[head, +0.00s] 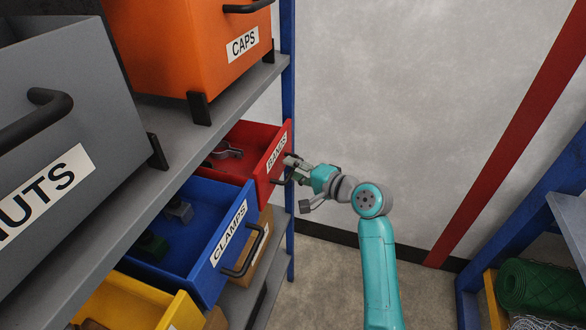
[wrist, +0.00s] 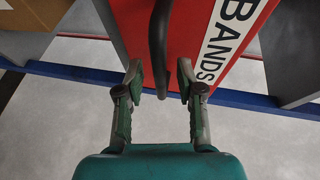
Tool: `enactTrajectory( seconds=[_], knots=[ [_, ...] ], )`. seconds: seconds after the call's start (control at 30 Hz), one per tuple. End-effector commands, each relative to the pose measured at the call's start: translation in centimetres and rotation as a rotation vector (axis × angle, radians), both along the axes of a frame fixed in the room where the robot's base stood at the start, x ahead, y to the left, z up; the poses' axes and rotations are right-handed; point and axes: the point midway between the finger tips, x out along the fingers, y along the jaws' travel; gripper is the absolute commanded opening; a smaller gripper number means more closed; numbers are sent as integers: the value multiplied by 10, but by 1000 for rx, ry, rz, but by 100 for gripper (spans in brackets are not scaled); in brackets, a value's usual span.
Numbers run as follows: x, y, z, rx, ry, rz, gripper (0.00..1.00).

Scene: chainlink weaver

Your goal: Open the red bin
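The red bin (head: 262,150), labelled BANDS, sits on the shelf at the far end of the row. It juts out from under the upper shelf, and part of its inside shows with a metal piece (head: 228,151) in it. Its front also shows in the wrist view (wrist: 188,25). My gripper (head: 289,170) is at the red bin's front, by its dark handle (wrist: 158,45). In the wrist view my gripper (wrist: 162,80) has its fingers apart, one on each side of the handle's end, with gaps visible. In the head view the gripper partly hides the handle.
A blue bin (head: 216,262) labelled CLAMPS juts out nearer, with a yellow bin (head: 139,308) before it. Grey (head: 78,100) and orange (head: 180,45) bins stand on the upper shelf. A blue post (head: 288,90) rises beside the red bin. The floor (head: 335,275) between the racks is clear.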

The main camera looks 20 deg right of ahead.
Motion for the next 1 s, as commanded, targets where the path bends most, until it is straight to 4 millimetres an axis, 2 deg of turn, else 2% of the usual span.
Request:
enactTrajectory(
  seconds=[0.37,0.5,0.53,0.83,1.0],
  knots=[
    [4,3,-1,0,0,-1,37],
    [4,2,-1,0,0,0,2],
    [4,2,-1,0,0,0,0],
    [4,2,-1,0,0,-1,0],
    [-3,-8,-1,1,-1,-2,0]
  ],
)
